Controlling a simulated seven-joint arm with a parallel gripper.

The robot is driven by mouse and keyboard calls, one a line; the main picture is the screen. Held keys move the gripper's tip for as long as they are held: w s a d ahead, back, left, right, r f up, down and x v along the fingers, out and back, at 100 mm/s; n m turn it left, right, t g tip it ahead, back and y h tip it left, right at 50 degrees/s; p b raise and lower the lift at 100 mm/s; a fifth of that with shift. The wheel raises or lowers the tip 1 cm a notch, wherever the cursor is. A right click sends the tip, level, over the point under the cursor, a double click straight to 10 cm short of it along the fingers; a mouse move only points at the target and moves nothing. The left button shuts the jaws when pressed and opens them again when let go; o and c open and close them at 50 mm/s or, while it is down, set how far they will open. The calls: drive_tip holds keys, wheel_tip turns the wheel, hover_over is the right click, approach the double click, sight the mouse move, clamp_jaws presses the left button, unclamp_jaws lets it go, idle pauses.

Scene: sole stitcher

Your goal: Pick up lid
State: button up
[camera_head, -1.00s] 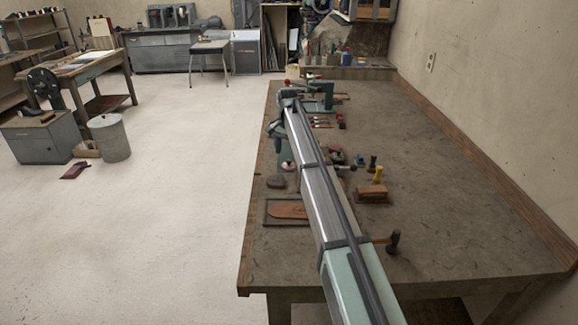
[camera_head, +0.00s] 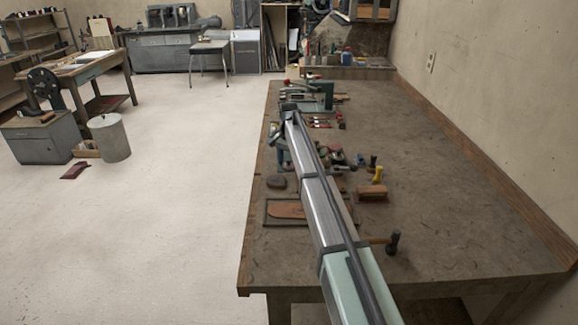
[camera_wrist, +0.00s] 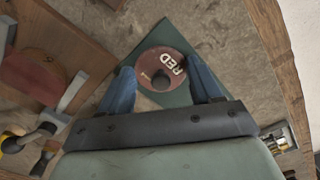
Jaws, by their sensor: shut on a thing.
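In the wrist view the lid (camera_wrist: 178,57) is a round reddish-brown disc with "RED" lettered on it and a dark round knob in its middle. It lies between the two blue fingers of my gripper (camera_wrist: 162,85). The fingers stand apart at either side and are shut on the lid. A dark green flat-looking surface (camera_wrist: 148,38) shows below and around the lid. I cannot tell whether the lid touches it. In the head view my gripper (camera_head: 284,156) is low over the left part of the bench, partly behind my arm, and the lid cannot be made out.
A wooden tray with a sole (camera_head: 286,211) lies on the workbench (camera_head: 450,200), near its left edge. A dark stone (camera_head: 277,182), a yellow-handled brush (camera_head: 372,191) and a hammer (camera_head: 392,242) are close by. The bench's right side is clear.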

sight(289, 161)
drive_tip(key=shift+c, duration=1.2)
drive_tip(key=shift+r, duration=0.1)
wheel_tip(289, 161, up, 9)
drive_tip(key=shift+f, duration=0.2)
drive_tip(key=shift+d+r, duration=0.2)
drive_tip(key=shift+r, duration=0.1)
drive_tip(key=w+d, duration=0.5)
drive_tip(key=d, duration=0.4)
drive_tip(key=w+d, duration=0.5)
drive_tip(key=d, duration=0.5)
drive_tip(key=shift+r, duration=0.3)
drive_tip(key=shift+d+f, duration=0.1)
